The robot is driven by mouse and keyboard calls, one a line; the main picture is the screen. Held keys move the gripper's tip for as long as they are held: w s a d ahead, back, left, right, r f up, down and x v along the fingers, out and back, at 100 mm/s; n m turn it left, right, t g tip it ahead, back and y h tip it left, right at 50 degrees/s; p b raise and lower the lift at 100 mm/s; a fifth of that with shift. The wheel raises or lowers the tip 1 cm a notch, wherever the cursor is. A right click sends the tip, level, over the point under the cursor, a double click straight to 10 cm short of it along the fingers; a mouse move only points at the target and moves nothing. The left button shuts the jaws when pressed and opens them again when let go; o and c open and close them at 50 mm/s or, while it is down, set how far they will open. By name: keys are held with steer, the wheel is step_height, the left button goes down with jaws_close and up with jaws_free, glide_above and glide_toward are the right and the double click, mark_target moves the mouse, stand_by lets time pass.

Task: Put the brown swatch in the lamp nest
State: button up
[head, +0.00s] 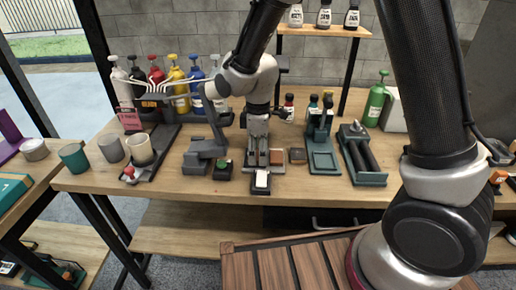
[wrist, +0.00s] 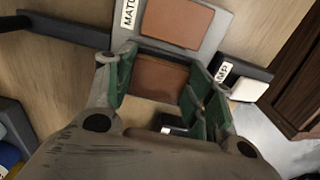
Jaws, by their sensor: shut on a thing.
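My gripper (head: 258,157) points down over the middle of the bench. In the wrist view its green-padded fingers (wrist: 162,66) are shut on a brown swatch (wrist: 158,80), gripped by its sides. I cannot tell whether the swatch touches the surface under it. A small dark block with a white pad (wrist: 245,82) lies to the right of the fingers in the wrist view; its label is partly hidden and ends in "MP". This seems to be the lamp nest, which shows in the head view in front of my gripper (head: 262,182).
A second, lighter brown swatch (wrist: 178,22) lies on a grey plate labelled "MATC…", close beside the fingers. A brown square (head: 298,155) and a green stand (head: 324,160) are to the right. A grey lamp-like device (head: 205,150) and a small dark box (head: 223,170) stand left.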

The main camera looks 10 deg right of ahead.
mark_target(258, 154)
steer(key=o, duration=0.9)
steer(key=shift+c, duration=0.2)
steer(key=shift+a, duration=0.1)
step_height(258, 154, up, 13)
steer(key=shift+r, duration=0.2)
steer(key=s+d+r+m+t, duration=0.1)
steer(key=s+d+r+m, duration=0.3)
steer(key=d, duration=0.5)
steer(key=s+d+r+m+t, duration=0.1)
steer(key=s+d+r+m, duration=0.3)
steer(key=d, duration=0.5)
steer(key=s+d+r+m+t, duration=0.2)
steer(key=s+d+m, duration=0.5)
steer(key=s+d, duration=0.3)
steer(key=shift+s+r+m, duration=0.15)
steer(key=shift+s+m, duration=0.15)
steer(key=shift+m, duration=0.1)
